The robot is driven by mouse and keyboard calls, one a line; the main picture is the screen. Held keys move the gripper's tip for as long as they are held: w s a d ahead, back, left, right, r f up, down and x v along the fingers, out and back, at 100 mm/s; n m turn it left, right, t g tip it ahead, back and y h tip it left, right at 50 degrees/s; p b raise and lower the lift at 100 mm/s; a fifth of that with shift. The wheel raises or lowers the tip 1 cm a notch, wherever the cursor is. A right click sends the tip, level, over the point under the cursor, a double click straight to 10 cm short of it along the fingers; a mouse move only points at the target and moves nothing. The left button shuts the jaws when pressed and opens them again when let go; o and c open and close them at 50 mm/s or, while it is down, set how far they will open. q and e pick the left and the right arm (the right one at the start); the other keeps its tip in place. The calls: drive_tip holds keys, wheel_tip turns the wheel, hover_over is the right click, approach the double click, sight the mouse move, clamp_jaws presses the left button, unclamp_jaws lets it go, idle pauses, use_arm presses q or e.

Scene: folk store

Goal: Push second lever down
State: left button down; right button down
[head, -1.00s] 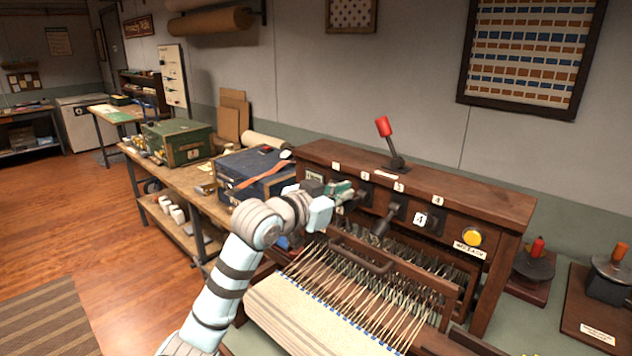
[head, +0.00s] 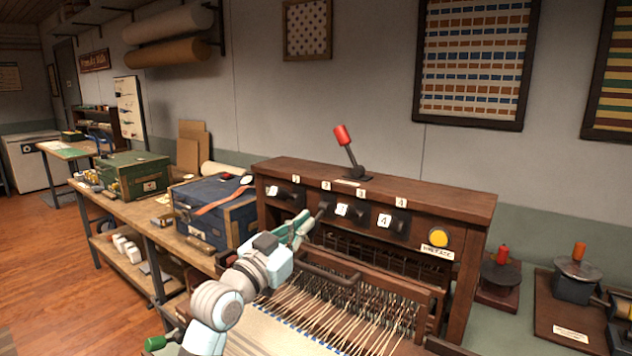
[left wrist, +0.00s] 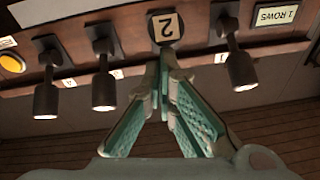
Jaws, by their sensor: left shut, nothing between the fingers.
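The wooden loom console (head: 450,198) carries a row of numbered levers along its front. In the head view my left gripper (head: 308,220) largely hides the second lever. The first lever (head: 285,194), third lever (head: 347,211) and fourth lever (head: 391,220) stick out from the front. My right gripper is not in view.
A red-tipped lever (head: 346,145) stands on the console's top. A yellow button (head: 439,238) is at its right end. Loom threads (head: 345,310) stretch below the levers. A blue case (head: 212,215) stands on the bench at left.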

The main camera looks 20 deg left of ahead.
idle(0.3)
use_arm(q)
wheel_tip(320, 180, up, 4)
drive_tip(key=s+p, duration=0.2)
drive_tip(key=p, duration=0.3)
drive_tip(key=f+b+v, duration=0.1)
drive_tip(key=v, duration=0.9)
drive_tip(key=shift+d+f, duration=0.1)
drive_tip(key=shift+f, duration=0.05)
